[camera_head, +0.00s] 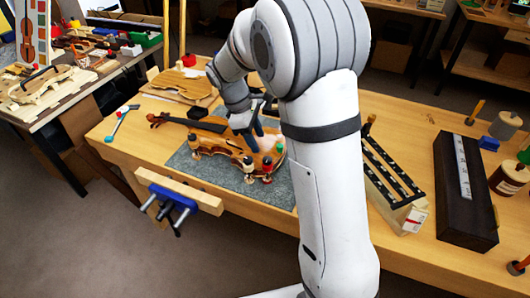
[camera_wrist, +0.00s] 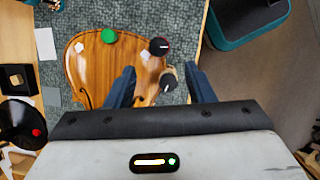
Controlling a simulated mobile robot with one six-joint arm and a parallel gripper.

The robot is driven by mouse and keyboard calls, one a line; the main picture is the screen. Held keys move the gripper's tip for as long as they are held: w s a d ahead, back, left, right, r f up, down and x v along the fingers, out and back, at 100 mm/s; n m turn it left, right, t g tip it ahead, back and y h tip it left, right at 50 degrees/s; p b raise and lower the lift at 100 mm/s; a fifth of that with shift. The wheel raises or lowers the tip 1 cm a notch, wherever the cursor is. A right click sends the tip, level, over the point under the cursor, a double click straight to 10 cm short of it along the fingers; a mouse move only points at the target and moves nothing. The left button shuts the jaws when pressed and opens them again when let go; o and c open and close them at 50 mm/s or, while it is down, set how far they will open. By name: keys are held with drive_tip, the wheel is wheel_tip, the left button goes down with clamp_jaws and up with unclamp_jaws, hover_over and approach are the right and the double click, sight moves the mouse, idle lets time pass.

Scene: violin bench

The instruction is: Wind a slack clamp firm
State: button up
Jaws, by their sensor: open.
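A violin (camera_head: 215,127) lies on a grey mat (camera_head: 225,181) on the bench, with spool clamps standing along its edge. In the head view one clamp has a black knob (camera_head: 248,162), one a red knob (camera_head: 267,161) and one a green knob (camera_head: 278,146). My gripper (camera_head: 254,132) is over the violin's body, partly hidden by my arm. In the wrist view my gripper (camera_wrist: 161,70) is open, its blue fingers on either side of a dark knob with a white mark (camera_wrist: 168,82), apart from it. A dark knob with a red mark (camera_wrist: 158,46) and the green knob (camera_wrist: 109,36) are beyond.
A blue vise with wooden jaws (camera_head: 180,198) sits at the bench's front edge. A slotted rack (camera_head: 390,183) and a dark case (camera_head: 462,190) stand to the right. A wooden violin plate (camera_head: 180,84) lies behind.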

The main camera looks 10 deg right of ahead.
sight(267, 159)
drive_tip(key=shift+n+h, duration=0.4)
drive_tip(key=shift+n, duration=0.2)
drive_tip(key=x, duration=0.7)
drive_tip(key=shift+a+f, duration=0.15)
drive_tip(key=shift+f, duration=0.2)
drive_tip(key=shift+c, duration=0.2)
drive_tip(key=c, duration=0.9)
drive_tip(key=shift+d, duration=0.25)
drive_tip(key=shift+c, duration=0.3)
drive_tip(key=shift+a, duration=0.2)
